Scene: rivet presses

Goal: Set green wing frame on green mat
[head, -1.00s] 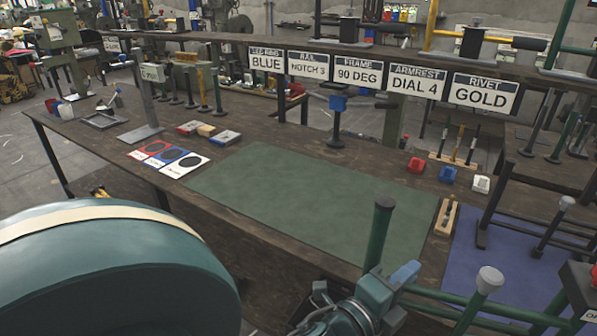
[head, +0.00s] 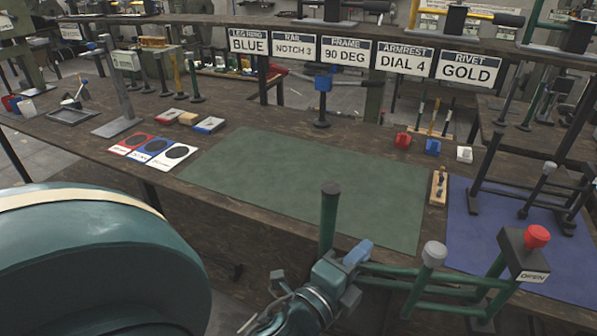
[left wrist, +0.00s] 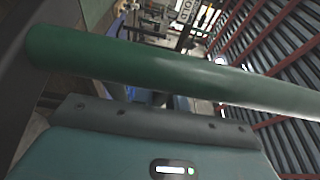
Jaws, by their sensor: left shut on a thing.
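The green wing frame (head: 420,271) is made of green tubes, with a dark-capped post (head: 328,218) and a pale grey knob (head: 434,254). My left gripper (head: 352,274) is shut on it at its left part, at the bottom middle of the head view. In the left wrist view a green tube (left wrist: 180,78) of the frame crosses just in front of the gripper body. The green mat (head: 300,180) lies flat and bare on the bench, beyond the gripper. The frame is held at the bench's near side; its exact height is unclear. My right gripper is not seen.
A blue mat (head: 520,232) with a dark stand (head: 535,185) lies right of the green mat. A wooden peg block (head: 438,188) sits between them. A black OPEN box (head: 522,256) with a red knob shows by the frame's right end. Cards (head: 170,152) lie left.

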